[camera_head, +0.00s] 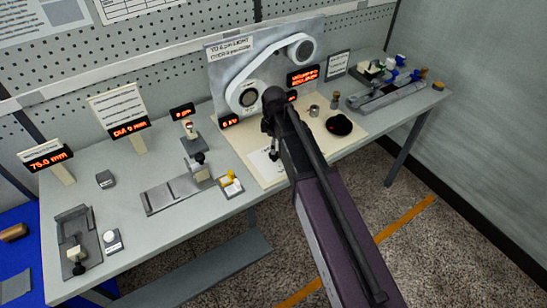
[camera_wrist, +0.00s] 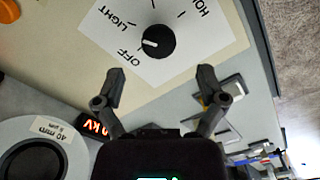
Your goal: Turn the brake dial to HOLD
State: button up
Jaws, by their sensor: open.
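The brake dial (camera_wrist: 158,42) is a round black knob with a white pointer mark on a white card (camera_wrist: 190,58). The card reads OFF, LIGHT and, partly cut off, HOLD. The pointer faces left in the wrist view, at about OFF. My gripper (camera_wrist: 160,76) is open and empty, its two fingers apart just below the dial in the picture and not touching it. In the head view my gripper (camera_head: 270,142) is over the white card (camera_head: 262,168), and it and the arm hide the dial.
A grey upright panel (camera_head: 222,70) with two white-rimmed rollers stands behind the card. A black round object (camera_head: 338,125) and a small metal cup (camera_head: 314,111) sit to the right. A yellow-topped block (camera_head: 230,184) and a slide fixture (camera_head: 178,191) lie to the left.

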jog(key=shift+f+b, duration=2.2)
jog(key=shift+f, duration=0.35)
jog(key=shift+c, duration=0.2)
jog(key=c, duration=1.1)
jog(key=shift+a, duration=0.1)
